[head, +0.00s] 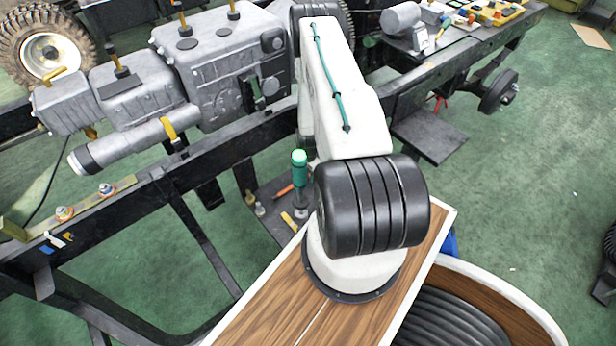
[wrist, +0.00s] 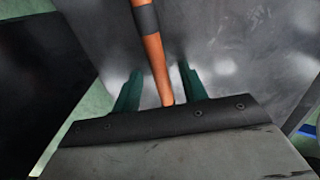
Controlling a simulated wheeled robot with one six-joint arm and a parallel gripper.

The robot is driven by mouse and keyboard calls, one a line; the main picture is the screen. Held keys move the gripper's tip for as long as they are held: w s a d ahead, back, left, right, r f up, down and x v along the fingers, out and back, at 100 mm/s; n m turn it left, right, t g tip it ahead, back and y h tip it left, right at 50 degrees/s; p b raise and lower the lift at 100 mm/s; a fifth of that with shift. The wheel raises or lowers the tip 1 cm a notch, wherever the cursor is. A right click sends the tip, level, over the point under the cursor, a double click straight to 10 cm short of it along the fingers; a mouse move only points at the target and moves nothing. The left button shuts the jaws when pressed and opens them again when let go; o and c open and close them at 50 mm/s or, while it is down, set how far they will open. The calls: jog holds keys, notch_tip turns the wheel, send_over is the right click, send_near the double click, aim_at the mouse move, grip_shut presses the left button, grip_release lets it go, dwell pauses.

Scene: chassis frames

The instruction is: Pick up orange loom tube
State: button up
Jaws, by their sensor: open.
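In the wrist view, the orange loom tube (wrist: 153,60) with a dark band comes down from the top edge into the gap between the fingers of my gripper (wrist: 158,84). The two dark green fingers stand apart on either side of it, and no contact shows. The tube's lower end is hidden behind the dark edge of my gripper body.
A grey metal surface (wrist: 230,45) lies behind the tube in the wrist view. The dark chassis rail (head: 220,150) and grey gearbox (head: 225,70) lie to the left. Green floor is open at right.

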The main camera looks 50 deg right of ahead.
grip_shut()
jog(key=shift+r, duration=0.15)
